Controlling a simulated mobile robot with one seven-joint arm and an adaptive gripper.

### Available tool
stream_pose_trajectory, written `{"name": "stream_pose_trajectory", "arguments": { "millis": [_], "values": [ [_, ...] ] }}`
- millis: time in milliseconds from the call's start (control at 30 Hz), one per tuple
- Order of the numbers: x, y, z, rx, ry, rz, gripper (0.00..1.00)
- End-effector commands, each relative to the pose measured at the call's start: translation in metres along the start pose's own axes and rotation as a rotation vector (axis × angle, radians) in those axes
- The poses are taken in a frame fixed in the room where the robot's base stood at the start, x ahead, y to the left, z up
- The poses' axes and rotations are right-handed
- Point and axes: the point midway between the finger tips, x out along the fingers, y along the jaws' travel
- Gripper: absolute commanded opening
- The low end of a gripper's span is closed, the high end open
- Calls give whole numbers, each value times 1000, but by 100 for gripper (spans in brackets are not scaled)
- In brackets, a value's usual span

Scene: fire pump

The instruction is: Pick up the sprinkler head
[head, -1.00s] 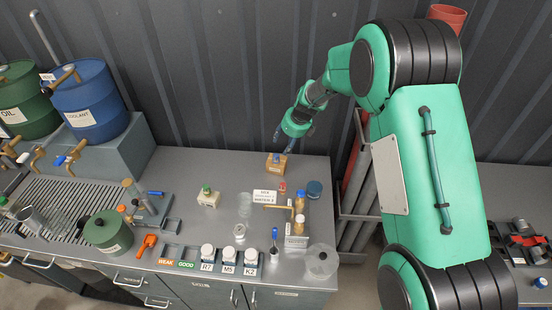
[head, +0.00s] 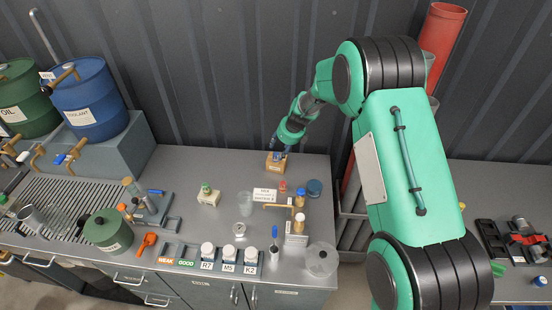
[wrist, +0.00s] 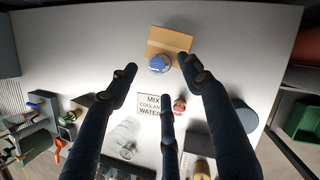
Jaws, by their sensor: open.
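The gripper is open and empty.
A sign about mixing coolant and water (head: 264,195) and a small red item (head: 282,187) stand in front of the block. Several bottles and a clear jar (head: 321,260) are at the front right. A blue drum (head: 88,103) stands left. Bench left of the block is clear.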

Motion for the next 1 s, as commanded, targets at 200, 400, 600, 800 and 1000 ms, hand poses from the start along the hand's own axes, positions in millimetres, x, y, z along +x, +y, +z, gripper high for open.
{"name": "stream_pose_trajectory", "arguments": {
  "millis": [200,400,600,800,1000],
  "values": [
    [19,0,1,0,-2,-1,49],
    [22,0,1,0,-2,-1,49],
    [22,0,1,0,-1,-1,49],
    [31,1,0,0,0,0,49],
    [53,3,0,-1,0,0,49]
  ]
}}
